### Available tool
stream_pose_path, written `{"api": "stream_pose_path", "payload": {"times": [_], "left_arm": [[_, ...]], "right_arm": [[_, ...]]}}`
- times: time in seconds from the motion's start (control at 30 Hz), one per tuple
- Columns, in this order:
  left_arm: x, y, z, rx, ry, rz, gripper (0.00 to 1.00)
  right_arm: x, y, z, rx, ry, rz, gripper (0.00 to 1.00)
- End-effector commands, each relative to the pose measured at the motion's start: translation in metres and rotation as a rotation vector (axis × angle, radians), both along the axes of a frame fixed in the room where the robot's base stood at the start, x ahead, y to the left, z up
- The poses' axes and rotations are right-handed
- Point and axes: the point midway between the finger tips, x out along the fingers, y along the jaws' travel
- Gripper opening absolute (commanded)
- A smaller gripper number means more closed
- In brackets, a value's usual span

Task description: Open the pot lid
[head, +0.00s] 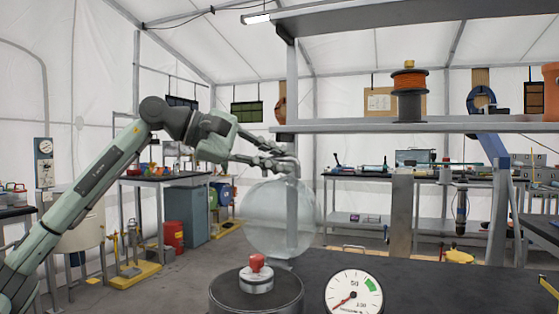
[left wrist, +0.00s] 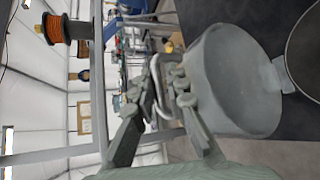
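The pot lid (head: 268,222) stands tipped up on edge behind a dark round pot body (head: 252,294). The support post shows through it in the head view. In the left wrist view the lid (left wrist: 240,85) is a large grey disc with a hinge-like tab at its right edge. A pale loop handle (left wrist: 154,70) sticks out from the lid. My left gripper (head: 288,166) is at the lid's top edge. In the left wrist view its fingers (left wrist: 160,88) lie on both sides of the handle, which fills the gap. My right gripper is not in view.
A red knob (head: 257,262) on a metal fitting and a round gauge (head: 353,294) are close by at the front. The dark tabletop (head: 430,278) to the right is mostly clear. A shelf (head: 420,126) with an orange spool (head: 409,82) hangs above it.

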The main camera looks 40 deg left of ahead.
Motion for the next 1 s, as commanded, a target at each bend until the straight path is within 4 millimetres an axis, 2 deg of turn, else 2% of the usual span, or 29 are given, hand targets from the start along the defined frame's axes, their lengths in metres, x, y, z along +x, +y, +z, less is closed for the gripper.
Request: {"api": "stream_pose_path", "payload": {"times": [0.03,0.1,0.47,0.87,1.0], "left_arm": [[0.000,0.000,0.000,0.000,0.000,0.000,0.23],[0.000,0.000,0.000,0.001,-0.001,0.000,0.31],[-0.002,0.003,0.000,0.003,0.002,0.003,0.31],[-0.037,0.025,0.014,0.003,0.006,0.003,0.31],[-0.056,0.036,0.024,-0.003,-0.001,-0.001,0.31]], "right_arm": [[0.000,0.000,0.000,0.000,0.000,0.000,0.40],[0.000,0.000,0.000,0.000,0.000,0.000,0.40],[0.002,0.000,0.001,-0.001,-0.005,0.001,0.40],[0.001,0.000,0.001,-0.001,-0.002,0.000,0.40],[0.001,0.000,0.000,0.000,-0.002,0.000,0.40]]}}
